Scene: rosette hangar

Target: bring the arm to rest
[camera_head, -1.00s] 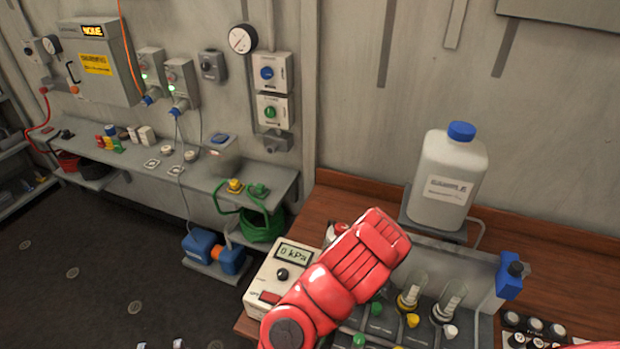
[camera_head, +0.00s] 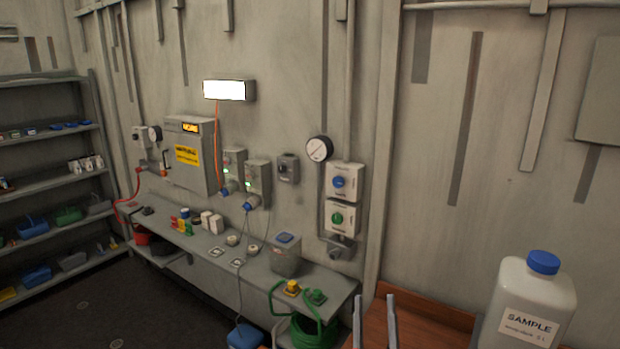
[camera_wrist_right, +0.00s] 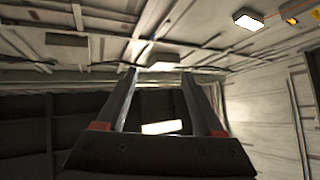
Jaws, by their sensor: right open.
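My right gripper (camera_head: 374,312) shows at the bottom of the head view as two grey fingers pointing up, apart and with nothing between them. It stands in front of the wooden bench and the wall. In the right wrist view the same gripper (camera_wrist_right: 160,80) is open and empty, its fingers pointing toward the ceiling and upper walls. The rest of the right arm is below the head view. My left gripper is in neither view.
A white sample bottle (camera_head: 530,302) with a blue cap stands at the right. A grey wall shelf (camera_head: 215,262) holds small parts, with a green coil (camera_head: 312,332) below it. Shelving (camera_head: 45,183) stands at the far left. A lit lamp (camera_head: 224,90) is on the wall.

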